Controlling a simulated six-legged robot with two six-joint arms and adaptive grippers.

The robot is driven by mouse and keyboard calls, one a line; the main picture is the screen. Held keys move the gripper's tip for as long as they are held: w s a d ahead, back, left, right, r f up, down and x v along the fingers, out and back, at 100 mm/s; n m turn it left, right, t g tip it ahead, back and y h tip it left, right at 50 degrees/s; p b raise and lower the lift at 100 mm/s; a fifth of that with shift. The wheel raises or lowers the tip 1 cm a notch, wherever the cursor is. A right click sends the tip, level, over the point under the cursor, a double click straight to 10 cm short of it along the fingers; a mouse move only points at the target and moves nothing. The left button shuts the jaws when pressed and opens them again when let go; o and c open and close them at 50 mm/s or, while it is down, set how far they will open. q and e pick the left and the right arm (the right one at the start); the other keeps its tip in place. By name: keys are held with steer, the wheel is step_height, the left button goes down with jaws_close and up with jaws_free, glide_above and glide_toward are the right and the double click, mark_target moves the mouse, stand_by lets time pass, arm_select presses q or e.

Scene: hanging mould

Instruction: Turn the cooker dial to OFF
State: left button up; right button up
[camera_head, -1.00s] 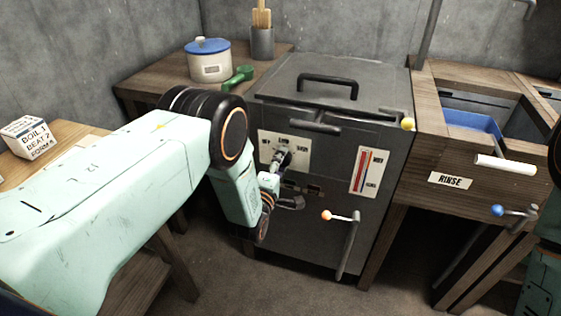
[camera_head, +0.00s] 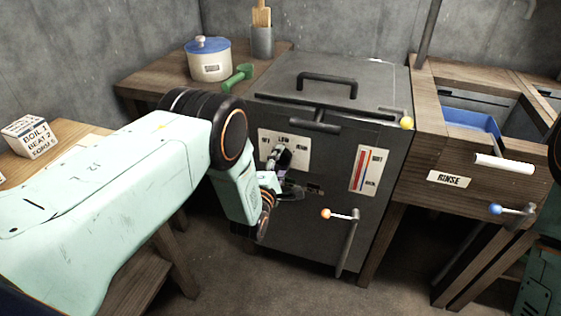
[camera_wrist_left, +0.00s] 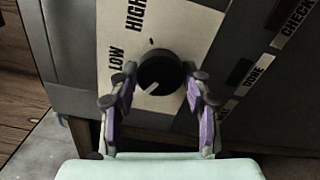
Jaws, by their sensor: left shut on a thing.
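The cooker (camera_head: 385,222) is a dark grey metal box with a white dial plate on its front, marked OFF, LOW and HIGH. The round black dial (camera_wrist_left: 160,72) has a pale pointer line, which points down-left in the left wrist view, past LOW and away from HIGH. OFF is out of that view. My left gripper (camera_wrist_left: 161,80) has one finger on each side of the dial and is shut on it. In the head view, my left gripper (camera_head: 277,162) is at the plate and partly covers the dial. My right gripper is out of view.
A lever with an orange knob (camera_head: 326,213) and a red-blue gauge (camera_head: 369,170) are right of the dial. A handle (camera_head: 314,122) sticks out above it. The RINSE sink unit (camera_head: 468,190) stands right.

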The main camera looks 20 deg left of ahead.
arm_select(q)
steer(key=shift+r, duration=0.1)
steer(key=o, duration=1.1)
steer(key=shift+o, duration=0.2)
steer(key=shift+s, duration=0.1)
steer(key=s, duration=1.1)
steer(key=shift+s+a, duration=0.2)
steer(key=shift+s, duration=0.2)
